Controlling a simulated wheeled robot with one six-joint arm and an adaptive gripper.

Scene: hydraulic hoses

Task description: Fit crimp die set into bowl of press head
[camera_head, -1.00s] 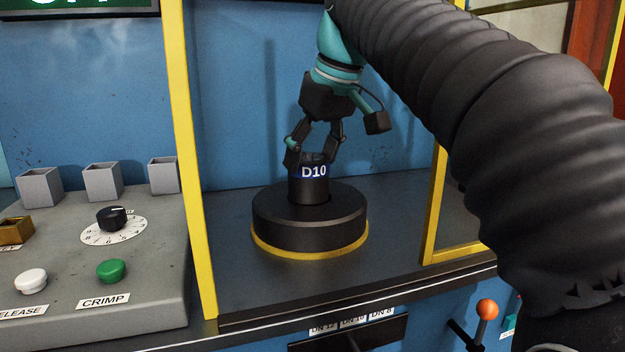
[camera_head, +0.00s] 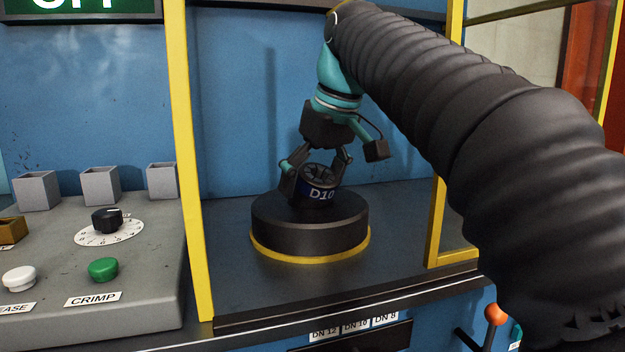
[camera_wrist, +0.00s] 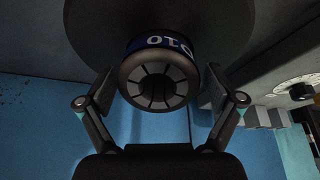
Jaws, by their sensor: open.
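The crimp die set (camera_head: 320,191) is a dark cylinder with a blue band marked D10. It sits at the top of the press head (camera_head: 310,237), a black round block with a yellow ring at its base. In the wrist view, the die set (camera_wrist: 155,84) lies between the spread fingers.
Yellow frame posts (camera_head: 190,160) stand left and right of the press bay. A grey control panel (camera_head: 130,300) with a dial (camera_head: 108,221) and a green CRIMP button (camera_head: 103,269) is at left. The bay floor (camera_head: 270,290) in front of the press head is clear.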

